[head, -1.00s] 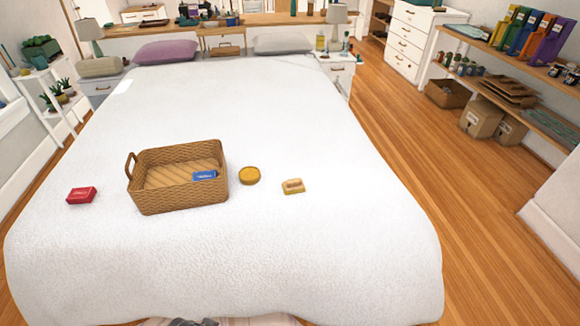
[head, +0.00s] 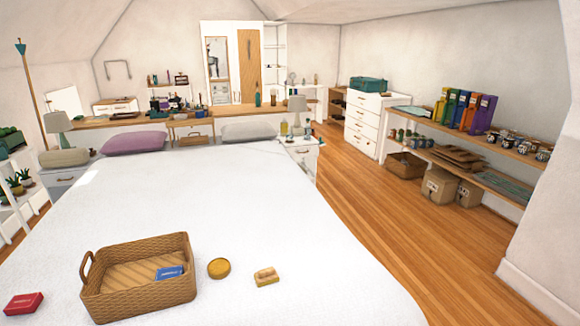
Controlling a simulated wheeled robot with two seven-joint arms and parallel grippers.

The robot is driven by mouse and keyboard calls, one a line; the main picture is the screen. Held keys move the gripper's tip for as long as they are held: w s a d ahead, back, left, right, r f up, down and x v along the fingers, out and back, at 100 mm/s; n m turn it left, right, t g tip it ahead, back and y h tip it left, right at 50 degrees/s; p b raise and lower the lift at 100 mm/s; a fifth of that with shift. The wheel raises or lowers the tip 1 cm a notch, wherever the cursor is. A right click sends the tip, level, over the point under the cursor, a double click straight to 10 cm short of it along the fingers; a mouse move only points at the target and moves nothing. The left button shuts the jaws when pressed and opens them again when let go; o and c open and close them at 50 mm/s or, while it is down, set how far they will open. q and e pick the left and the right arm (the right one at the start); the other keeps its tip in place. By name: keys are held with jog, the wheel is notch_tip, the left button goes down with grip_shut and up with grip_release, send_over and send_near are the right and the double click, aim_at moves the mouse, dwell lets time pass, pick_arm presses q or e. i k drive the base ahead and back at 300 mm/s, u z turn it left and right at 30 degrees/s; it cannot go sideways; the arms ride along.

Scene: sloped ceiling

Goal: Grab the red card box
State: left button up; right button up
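The red card box (head: 23,303) lies flat on the white bed (head: 200,200), near the lower left corner of the head view. It is left of a wicker basket (head: 140,300) and apart from it. A blue card box (head: 169,273) lies inside the basket, toward its right side. Neither of my grippers shows in the head view.
Right of the basket, a round yellow-brown tin (head: 219,268) and a small wooden brush-like item (head: 266,277) lie on the bed. Wooden floor (head: 400,250) is clear right of the bed. Shelves (head: 470,145) line the right wall.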

aim_at(21, 304)
jog(key=u, duration=1.75)
jog(key=i, duration=1)
jog(key=z, duration=0.45)
